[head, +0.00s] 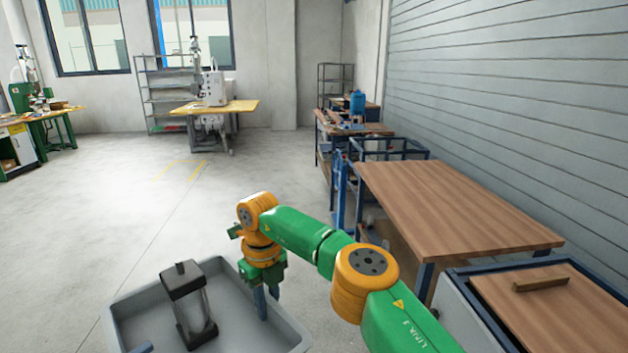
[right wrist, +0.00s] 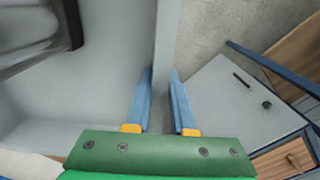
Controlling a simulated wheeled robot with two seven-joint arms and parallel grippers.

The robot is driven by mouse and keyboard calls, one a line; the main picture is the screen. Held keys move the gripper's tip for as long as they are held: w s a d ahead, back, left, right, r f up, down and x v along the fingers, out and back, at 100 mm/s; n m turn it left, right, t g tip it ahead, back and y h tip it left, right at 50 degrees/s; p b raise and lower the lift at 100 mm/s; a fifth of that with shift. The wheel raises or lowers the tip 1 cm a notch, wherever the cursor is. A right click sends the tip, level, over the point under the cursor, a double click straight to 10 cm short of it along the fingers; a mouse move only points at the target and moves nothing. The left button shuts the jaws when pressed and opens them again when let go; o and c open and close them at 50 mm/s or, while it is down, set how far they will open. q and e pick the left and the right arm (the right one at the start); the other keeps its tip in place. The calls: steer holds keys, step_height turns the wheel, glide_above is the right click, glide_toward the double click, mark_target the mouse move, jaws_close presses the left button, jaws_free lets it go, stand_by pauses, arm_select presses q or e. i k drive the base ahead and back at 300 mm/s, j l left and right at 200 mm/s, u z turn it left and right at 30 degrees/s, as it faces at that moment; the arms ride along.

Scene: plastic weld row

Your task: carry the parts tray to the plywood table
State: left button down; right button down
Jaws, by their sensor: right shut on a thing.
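The parts tray (head: 125,305) is a grey open bin at the bottom of the head view, its near side cut off. It holds a dark block-shaped part with clear sides (head: 188,305). My right gripper (head: 267,302) is shut on the tray's right wall; in the right wrist view its blue fingers (right wrist: 161,75) straddle that wall (right wrist: 165,40). A bare wood-topped table (head: 455,205) stands to the right, ahead of the tray. I cannot tell for sure that this top is plywood.
A blue-framed wooden surface (head: 530,310) with a small wooden bar (head: 541,284) is at the lower right. A blue-framed cart (head: 390,145) and cluttered bench (head: 350,125) stand behind the bare table. A tan table (head: 235,107) holds a white machine. Floor ahead and left is clear.

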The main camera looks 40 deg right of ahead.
mark_target(407, 177)
steer(key=i+l+z, duration=0.3)
steer(key=i+z, duration=0.2)
steer(key=i, duration=0.25)
steer(key=i+z, duration=0.5)
steer(key=i, duration=0.3)
steer(key=i+z, duration=0.25)
steer(key=i, duration=0.25)
steer(key=i+j+z, duration=0.3)
steer(key=i, duration=0.2)
steer(key=i+j+z, duration=0.25)
steer(key=i, duration=0.3)
steer(key=i+l+z, duration=0.25)
steer(key=i+z, duration=0.7)
